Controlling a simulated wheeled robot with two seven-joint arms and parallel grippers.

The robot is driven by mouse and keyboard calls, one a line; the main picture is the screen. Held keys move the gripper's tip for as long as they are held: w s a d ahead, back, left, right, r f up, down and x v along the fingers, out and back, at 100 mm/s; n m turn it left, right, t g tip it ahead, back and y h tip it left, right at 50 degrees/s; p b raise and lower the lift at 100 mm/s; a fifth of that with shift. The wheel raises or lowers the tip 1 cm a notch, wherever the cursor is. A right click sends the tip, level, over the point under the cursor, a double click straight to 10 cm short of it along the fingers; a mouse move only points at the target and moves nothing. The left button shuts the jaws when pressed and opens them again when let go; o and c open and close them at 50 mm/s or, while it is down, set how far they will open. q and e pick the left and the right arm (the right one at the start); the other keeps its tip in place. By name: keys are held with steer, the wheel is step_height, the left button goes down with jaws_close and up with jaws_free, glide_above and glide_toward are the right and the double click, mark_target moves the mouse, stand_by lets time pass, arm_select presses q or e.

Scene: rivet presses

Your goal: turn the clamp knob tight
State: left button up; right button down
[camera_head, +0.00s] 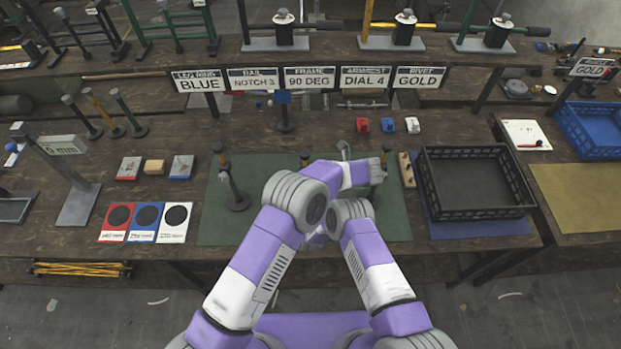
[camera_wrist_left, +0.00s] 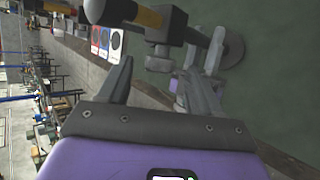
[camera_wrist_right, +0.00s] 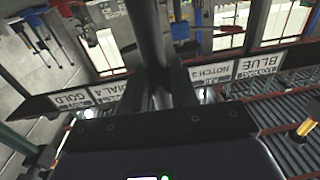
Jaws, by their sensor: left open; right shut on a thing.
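In the left wrist view, my left gripper (camera_wrist_left: 158,70) is open. A small grey metal piece (camera_wrist_left: 160,58), which looks like the clamp knob, shows beyond and between its fingertips; I see no contact. It sits by a dark bar with a yellow band (camera_wrist_left: 148,16) and a rounded end. In the right wrist view, my right gripper (camera_wrist_right: 155,82) is shut on a dark upright rod (camera_wrist_right: 147,32). In the head view, my arms reach over the green mat (camera_head: 215,225) and hide most of the work between them. A dark stand (camera_head: 237,200) with a round base is on the mat's left.
A black crate (camera_head: 475,205) stands right of the mat. Red, blue and white cards (camera_head: 147,236) lie to the left, with small blocks (camera_head: 154,167) behind them. A row of signs (camera_head: 309,78) runs along the back. A blue crate (camera_head: 592,130) is at far right.

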arm_select(q)
steer(key=v, duration=1)
steer(key=shift+d+r, duration=0.15)
steer(key=shift+r, duration=0.1)
